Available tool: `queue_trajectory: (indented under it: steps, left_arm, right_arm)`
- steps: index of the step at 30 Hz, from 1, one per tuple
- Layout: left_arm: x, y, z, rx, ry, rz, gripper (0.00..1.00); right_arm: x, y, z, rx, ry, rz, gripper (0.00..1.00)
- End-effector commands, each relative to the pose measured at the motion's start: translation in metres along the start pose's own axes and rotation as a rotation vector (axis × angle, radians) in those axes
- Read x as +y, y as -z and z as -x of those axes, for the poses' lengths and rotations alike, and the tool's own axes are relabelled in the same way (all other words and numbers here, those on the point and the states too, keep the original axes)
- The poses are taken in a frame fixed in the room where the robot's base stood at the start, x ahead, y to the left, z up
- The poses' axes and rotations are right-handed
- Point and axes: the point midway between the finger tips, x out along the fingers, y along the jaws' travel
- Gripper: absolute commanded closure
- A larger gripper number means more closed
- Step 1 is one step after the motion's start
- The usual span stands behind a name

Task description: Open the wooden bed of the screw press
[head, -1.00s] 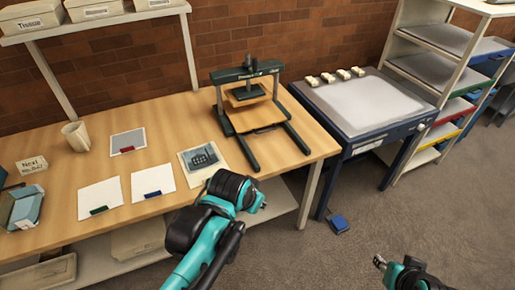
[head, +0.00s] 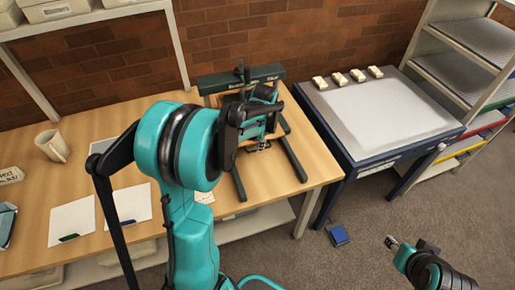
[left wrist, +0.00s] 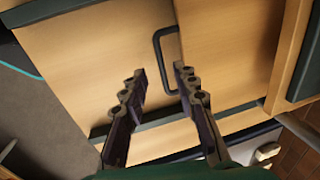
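The screw press (head: 262,74) stands at the right end of the wooden table, with a dark green crossbar and two dark rails. My left arm hides much of its middle in the head view. In the left wrist view, the light wooden bed (left wrist: 95,60) has a black U-shaped handle (left wrist: 157,62). My left gripper (left wrist: 160,72) is open, its fingertips on either side of the handle's lower part; I cannot tell whether they touch it. In the head view the left gripper (head: 259,147) is over the press. My right gripper (head: 391,242) is low at the right, over the floor, away from the press.
A blue-framed table (head: 380,115) with a pale top and several small blocks stands right of the press. A blue pedal (head: 339,235) lies on the floor. White cards (head: 128,204) and a mug (head: 52,146) are on the wooden table's left part.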

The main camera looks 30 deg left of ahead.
Motion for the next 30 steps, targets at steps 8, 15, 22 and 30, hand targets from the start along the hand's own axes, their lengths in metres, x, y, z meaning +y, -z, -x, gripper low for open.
queue_trajectory:
  steps: [8,15,22,30]
  left_arm:
    - [0.000,0.000,-0.036,0.001,0.000,0.000,0.71]
    - [0.000,0.000,-0.038,0.001,0.001,0.001,0.71]
    - [0.000,0.000,-0.038,0.001,0.001,0.001,1.00]
    - [0.002,0.000,-0.037,0.001,0.001,0.001,1.00]
  right_arm:
    - [0.000,-0.009,-0.013,0.000,0.000,0.000,0.60]
    - [0.000,-0.009,-0.013,0.000,0.000,0.000,0.60]
    - [0.000,-0.009,-0.013,0.000,0.000,0.000,0.60]
    - [0.000,-0.009,-0.013,0.000,0.000,0.000,0.60]
